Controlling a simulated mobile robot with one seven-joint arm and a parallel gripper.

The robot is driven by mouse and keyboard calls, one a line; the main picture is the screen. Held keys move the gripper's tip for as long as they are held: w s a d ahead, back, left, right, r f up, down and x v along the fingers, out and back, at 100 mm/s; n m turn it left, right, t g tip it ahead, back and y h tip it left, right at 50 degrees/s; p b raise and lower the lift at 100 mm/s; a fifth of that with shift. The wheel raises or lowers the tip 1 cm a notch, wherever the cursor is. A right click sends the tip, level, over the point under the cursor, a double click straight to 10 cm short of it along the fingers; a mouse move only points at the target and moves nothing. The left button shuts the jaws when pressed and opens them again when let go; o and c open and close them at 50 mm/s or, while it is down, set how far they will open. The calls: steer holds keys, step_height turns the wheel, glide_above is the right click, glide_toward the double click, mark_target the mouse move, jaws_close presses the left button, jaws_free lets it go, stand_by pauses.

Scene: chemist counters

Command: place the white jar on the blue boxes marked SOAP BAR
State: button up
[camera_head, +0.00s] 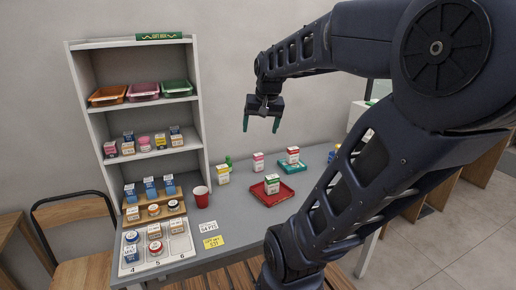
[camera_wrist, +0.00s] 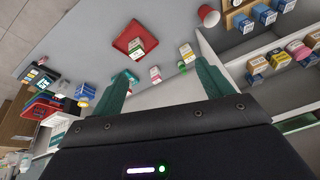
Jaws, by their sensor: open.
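Blue boxes (camera_head: 150,187) stand in a row on the top step of a wooden riser, and blue boxes (camera_wrist: 264,14) also show at the upper right in the wrist view. Their print is too small to read. A small whitish jar with a red-rimmed top (camera_head: 155,247) sits in the pale numbered tray (camera_head: 146,266). Another jar with an orange top (camera_head: 153,210) sits on the lower riser step. I cannot tell for sure which is the white jar. My gripper (camera_head: 261,123) is open and empty, high above the counter, right of the shelf; its green fingers (camera_wrist: 163,72) are spread.
A red cup (camera_head: 200,196) stands right of the riser. A red tray (camera_head: 261,200) holds a carton; more cartons and another tray stand behind. A shelf unit (camera_head: 196,130) with trays and small packages rises at left. The counter front between cup and red tray is mostly clear.

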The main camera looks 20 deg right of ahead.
steer(key=s+a+f+n, duration=0.3)
steer(key=s+a, duration=0.1)
steer(key=s, duration=0.3)
steer(key=shift+s+f+t, duration=0.3)
steer(key=shift+s, duration=0.1)
